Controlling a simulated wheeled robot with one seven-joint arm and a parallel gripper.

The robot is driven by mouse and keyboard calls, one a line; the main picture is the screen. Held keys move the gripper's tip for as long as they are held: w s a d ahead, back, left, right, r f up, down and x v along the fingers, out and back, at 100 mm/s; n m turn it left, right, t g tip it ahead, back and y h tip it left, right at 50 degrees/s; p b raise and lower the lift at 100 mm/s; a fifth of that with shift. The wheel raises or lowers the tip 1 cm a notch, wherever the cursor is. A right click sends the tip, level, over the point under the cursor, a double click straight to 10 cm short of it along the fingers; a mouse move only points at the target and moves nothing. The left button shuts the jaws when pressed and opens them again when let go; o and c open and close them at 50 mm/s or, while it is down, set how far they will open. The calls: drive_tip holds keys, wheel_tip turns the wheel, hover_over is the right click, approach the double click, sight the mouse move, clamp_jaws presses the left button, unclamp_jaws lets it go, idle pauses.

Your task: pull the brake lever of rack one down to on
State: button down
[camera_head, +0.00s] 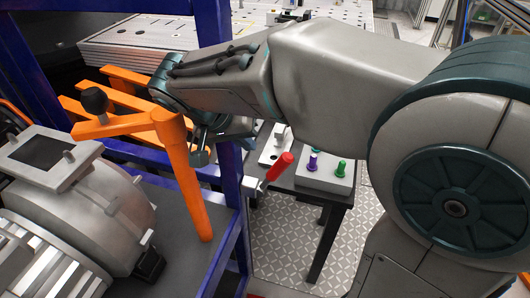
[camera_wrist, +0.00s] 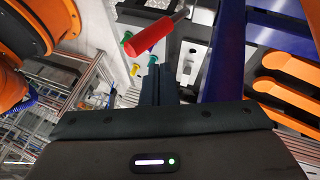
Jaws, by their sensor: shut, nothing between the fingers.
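The brake lever (camera_head: 278,167) has a red handle on a thin metal arm. It is fixed to the blue post of the rack (camera_head: 231,190), and its handle slants up and to the right in the head view. The red handle also shows large near the top centre of the wrist view (camera_wrist: 152,36). My gripper (camera_wrist: 158,85) is shut, with its dark fingers together and empty. The fingers point toward the handle and appear apart from it.
An orange post with a crossbar (camera_head: 190,185) and a grey motor-like unit (camera_head: 95,215) fill the left. A small dark table (camera_head: 300,187) behind the lever bears a grey box with green and purple knobs (camera_head: 325,174). The patterned floor (camera_head: 285,245) below is clear.

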drive_tip(key=p, duration=0.1)
approach(274, 174)
drive_tip(key=w+d+f, duration=0.2)
drive_tip(key=w+f, duration=0.2)
drive_tip(key=shift+s+d+r, duration=0.15)
drive_tip(key=shift+s+d, duration=0.05)
drive_tip(key=shift+d, duration=0.05)
idle(0.4)
